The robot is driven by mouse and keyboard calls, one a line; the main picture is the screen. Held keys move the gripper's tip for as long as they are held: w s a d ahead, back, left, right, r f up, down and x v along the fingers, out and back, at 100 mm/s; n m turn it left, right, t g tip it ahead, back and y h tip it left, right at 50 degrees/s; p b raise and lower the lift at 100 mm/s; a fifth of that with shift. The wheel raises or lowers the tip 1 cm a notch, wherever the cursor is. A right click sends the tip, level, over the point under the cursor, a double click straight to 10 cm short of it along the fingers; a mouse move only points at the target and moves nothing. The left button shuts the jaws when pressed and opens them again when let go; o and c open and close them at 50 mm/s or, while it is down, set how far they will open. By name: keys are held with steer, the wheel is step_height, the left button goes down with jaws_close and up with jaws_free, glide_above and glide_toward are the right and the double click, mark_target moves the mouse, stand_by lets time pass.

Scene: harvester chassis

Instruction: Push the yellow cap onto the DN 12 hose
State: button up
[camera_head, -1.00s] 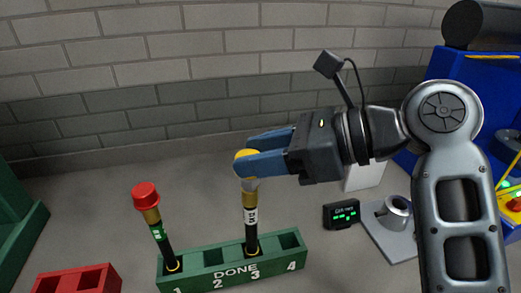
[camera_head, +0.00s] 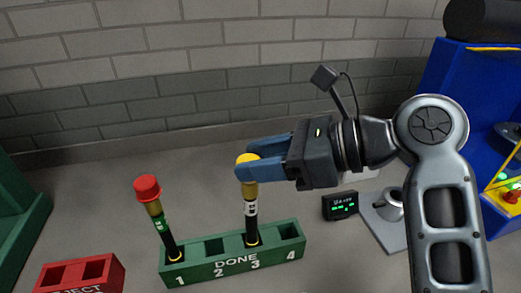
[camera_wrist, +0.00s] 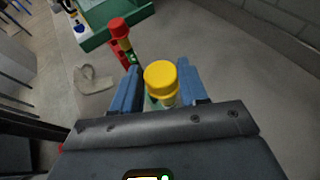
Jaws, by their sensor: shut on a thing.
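The yellow cap (camera_head: 247,159) sits between the blue fingers of my gripper (camera_head: 252,167), at the top of a black hose (camera_head: 251,222) with a brass-coloured end. In the wrist view the yellow cap (camera_wrist: 160,78) is held between both fingers (camera_wrist: 160,88). The hose stands upright in slot 3 of the green DONE rack (camera_head: 232,262). A white label on the hose is too small to read surely. The fingers hide part of the joint, so how far the cap sits on the hose end is hard to tell.
A second hose with a red cap (camera_head: 147,188) leans in slot 1; slots 2 and 4 are empty. A red reject rack (camera_head: 80,274) stands at left front. A small display (camera_head: 340,206) and a grey fixture (camera_head: 391,206) stand right. A blue machine (camera_head: 480,110) is far right.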

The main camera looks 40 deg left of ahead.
steer(key=shift+f, duration=0.35)
steer(key=o, duration=1.1)
steer(key=shift+d, duration=0.1)
steer(key=shift+b+v, duration=0.55)
steer(key=shift+v, duration=3.25)
